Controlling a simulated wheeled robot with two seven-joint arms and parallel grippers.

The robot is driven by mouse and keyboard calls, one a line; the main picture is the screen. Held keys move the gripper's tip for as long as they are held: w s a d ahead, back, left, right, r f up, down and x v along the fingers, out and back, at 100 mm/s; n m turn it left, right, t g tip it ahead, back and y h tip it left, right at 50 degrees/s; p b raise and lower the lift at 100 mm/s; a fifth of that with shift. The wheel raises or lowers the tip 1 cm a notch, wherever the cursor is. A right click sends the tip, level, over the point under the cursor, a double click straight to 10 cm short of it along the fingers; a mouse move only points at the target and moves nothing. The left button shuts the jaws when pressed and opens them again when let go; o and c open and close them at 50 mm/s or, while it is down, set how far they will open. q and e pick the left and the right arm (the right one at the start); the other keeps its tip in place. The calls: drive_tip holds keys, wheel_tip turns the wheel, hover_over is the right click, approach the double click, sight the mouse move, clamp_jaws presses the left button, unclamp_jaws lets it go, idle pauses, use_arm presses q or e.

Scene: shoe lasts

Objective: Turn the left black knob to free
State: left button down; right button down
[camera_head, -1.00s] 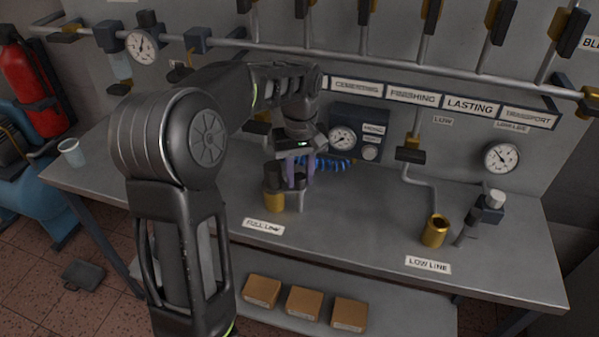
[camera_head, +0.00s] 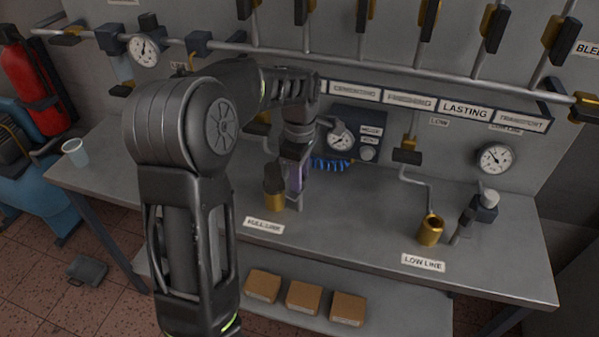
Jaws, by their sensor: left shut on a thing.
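My left gripper (camera_head: 297,180) reaches down at the fitting behind the FULL LINE label (camera_head: 264,226). Its fingers show nearly edge-on and are shut on the left black knob, which they and the wrist mostly hide. Just left of the fingers stands a brass socket (camera_head: 274,202) with a dark plug or hose end (camera_head: 274,178) in it. The knob's turn angle cannot be read here. My right gripper is not in view.
At the right stand another brass socket (camera_head: 431,230) and a LOW LINE label (camera_head: 423,263). The bench (camera_head: 345,225) between the fittings is clear. Cardboard boxes (camera_head: 304,297) lie on the lower shelf.

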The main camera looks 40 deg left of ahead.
use_arm(q)
drive_tip(key=shift+r+n+p, duration=0.1)
drive_tip(key=shift+n+p, duration=0.4)
drive_tip(key=shift+n, duration=1.1)
drive_tip(key=c, duration=1.4)
unclamp_jaws()
drive_tip(key=shift+o, duration=0.2)
wheel_tip(320, 180, up, 8)
drive_tip(key=shift+f+b, duration=0.15)
drive_tip(key=shift+b, duration=0.3)
